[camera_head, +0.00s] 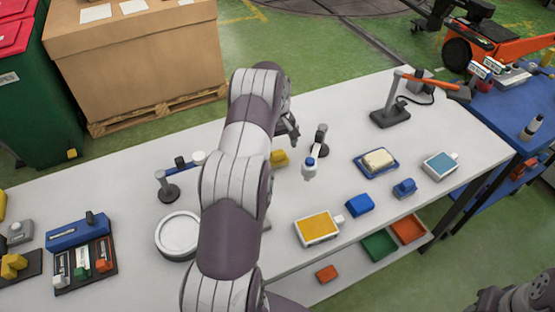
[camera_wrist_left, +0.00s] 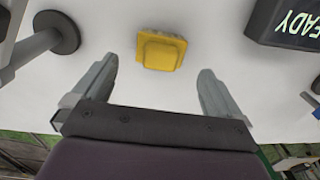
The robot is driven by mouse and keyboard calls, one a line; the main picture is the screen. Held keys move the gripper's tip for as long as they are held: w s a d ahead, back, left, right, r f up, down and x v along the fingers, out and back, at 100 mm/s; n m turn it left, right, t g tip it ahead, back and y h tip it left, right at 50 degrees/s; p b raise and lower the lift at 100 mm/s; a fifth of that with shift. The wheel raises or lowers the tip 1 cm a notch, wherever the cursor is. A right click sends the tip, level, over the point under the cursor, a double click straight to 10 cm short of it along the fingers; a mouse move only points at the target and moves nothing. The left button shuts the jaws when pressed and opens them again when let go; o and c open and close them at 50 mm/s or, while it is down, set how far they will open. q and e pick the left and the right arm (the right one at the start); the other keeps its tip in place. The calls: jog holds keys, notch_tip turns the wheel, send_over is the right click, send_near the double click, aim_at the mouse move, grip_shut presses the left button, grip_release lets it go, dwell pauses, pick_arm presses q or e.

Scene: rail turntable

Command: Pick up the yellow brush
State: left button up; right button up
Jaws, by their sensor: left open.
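The yellow brush (camera_head: 279,158) lies on the white table, just right of my left arm; I see only a small blocky part of it in the head view. In the left wrist view the yellow brush (camera_wrist_left: 162,50) shows as a block with a raised rounded top, resting on the white surface. My left gripper (camera_wrist_left: 160,78) is open and empty, its fingers apart on either side below the brush in the picture, not touching it. In the head view my left gripper (camera_head: 290,126) is partly hidden by my arm.
A black box with "READY" lettering (camera_wrist_left: 290,22) and a grey round-based stand (camera_wrist_left: 56,32) flank the brush. A round white dish (camera_head: 178,235) is left.

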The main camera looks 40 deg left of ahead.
aim_at(277, 151)
pick_arm(q)
notch_tip(277, 151, down, 4)
jog(key=shift+f+p, duration=0.1)
jog(key=shift+p, duration=0.65)
jog(key=shift+f, duration=0.15)
jog(key=c, duration=1.1)
jog(key=shift+c, duration=0.2)
